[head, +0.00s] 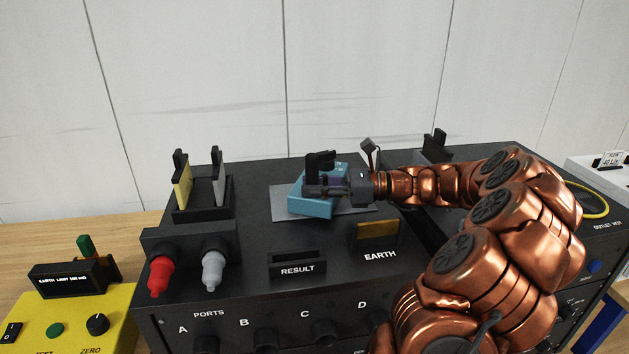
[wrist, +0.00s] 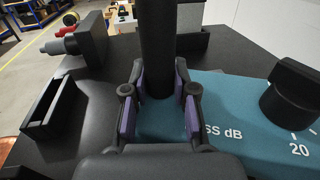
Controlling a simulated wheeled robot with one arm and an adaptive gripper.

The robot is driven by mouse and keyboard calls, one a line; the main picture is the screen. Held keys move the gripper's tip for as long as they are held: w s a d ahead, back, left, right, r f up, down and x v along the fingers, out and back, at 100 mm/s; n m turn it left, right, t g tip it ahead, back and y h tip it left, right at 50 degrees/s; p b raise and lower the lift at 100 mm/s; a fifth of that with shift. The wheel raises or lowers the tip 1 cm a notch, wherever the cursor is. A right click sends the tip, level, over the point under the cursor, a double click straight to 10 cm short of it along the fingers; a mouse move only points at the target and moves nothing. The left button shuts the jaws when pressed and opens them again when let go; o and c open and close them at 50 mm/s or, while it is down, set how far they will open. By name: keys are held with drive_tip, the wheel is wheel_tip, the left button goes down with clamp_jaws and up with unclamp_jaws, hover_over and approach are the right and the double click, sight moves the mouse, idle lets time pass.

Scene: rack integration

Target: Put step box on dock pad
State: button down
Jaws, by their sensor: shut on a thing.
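The step box (head: 312,207) is a teal box with black parts on top. It sits over the grey dock pad (head: 352,207), turned at an angle to it. I cannot tell whether it touches the pad. In the wrist view, the box's teal top (wrist: 235,105) shows lettering ending in "SS dB" and a black knob (wrist: 288,98) by the number 20. My gripper (head: 325,184) reaches in from the right. In the wrist view, its purple-padded fingers (wrist: 158,108) are shut around an upright black post on the box. The gripper hides part of the box.
The pad lies on a black rack unit (head: 250,235) with a RESULT slot (head: 297,264) and a yellowish EARTH block (head: 377,231) in front. A black holder (head: 203,200) with upright plates stands left, above red (head: 160,275) and grey (head: 213,268) plugs. A yellow tester (head: 75,318) is at far left.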

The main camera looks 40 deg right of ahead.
drive_tip(key=shift+f, duration=0.35)
idle(0.6)
drive_tip(key=c, duration=0.8)
unclamp_jaws()
drive_tip(key=shift+c, duration=0.2)
drive_tip(key=shift+f, duration=0.1)
drive_tip(key=v, duration=1.2)
